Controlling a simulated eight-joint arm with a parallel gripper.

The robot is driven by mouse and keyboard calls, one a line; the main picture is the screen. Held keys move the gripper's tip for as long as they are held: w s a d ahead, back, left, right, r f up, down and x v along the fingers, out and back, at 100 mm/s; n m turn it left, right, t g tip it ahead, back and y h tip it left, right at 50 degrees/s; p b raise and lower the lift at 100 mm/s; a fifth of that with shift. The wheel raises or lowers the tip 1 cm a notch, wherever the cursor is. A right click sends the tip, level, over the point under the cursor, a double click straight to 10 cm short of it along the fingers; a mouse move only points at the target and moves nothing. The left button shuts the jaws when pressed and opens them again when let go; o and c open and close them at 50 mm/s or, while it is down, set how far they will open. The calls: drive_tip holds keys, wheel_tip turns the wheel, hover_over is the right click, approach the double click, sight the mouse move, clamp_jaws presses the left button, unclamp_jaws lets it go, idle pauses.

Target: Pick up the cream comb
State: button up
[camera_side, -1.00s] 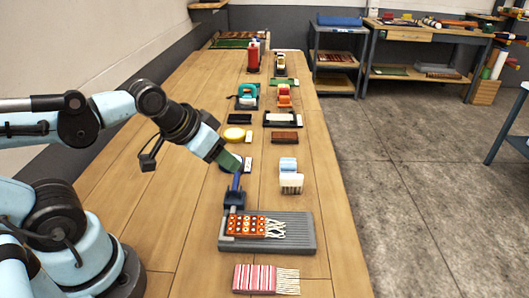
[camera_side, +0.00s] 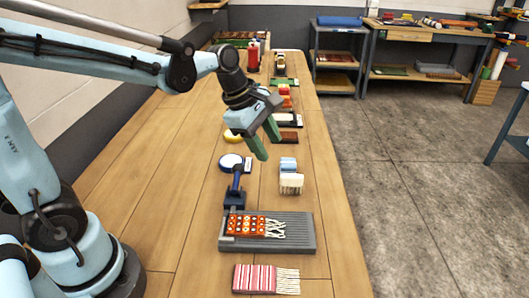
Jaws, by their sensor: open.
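The cream comb (camera_side: 291,184) appears to be the pale block with a toothed front edge, lying on the wooden table right of the middle. A light blue and white piece (camera_side: 288,164) lies directly behind it, touching or very close. My gripper (camera_side: 268,147) is open and empty, with green fingers spread apart. It hangs above the table, up and to the left of the comb in the picture. Nothing hides the comb.
A blue-handled tool with a round white head (camera_side: 235,178) stands left of the comb. In front are a grey ribbed tray (camera_side: 303,240) bearing an orange patterned rug sample and a red-striped fringed piece (camera_side: 254,279). A brown block (camera_side: 287,137) lies behind my gripper.

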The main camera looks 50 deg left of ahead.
sight(291, 175)
drive_tip(key=w+f+n, duration=0.1)
drive_tip(key=f+n, duration=0.1)
drive_tip(key=w+d+f+n, duration=0.1)
drive_tip(key=w+f+n, duration=0.1)
drive_tip(key=f, duration=0.1)
drive_tip(key=w+d+f+n+h, duration=0.1)
drive_tip(key=w+f+n, duration=0.1)
drive_tip(key=f, duration=0.1)
drive_tip(key=shift+d+g, duration=0.2)
drive_tip(key=shift+g, duration=0.2)
drive_tip(key=shift+x, duration=2.75)
drive_tip(key=shift+a, duration=0.2)
drive_tip(key=shift+c, duration=0.2)
clamp_jaws()
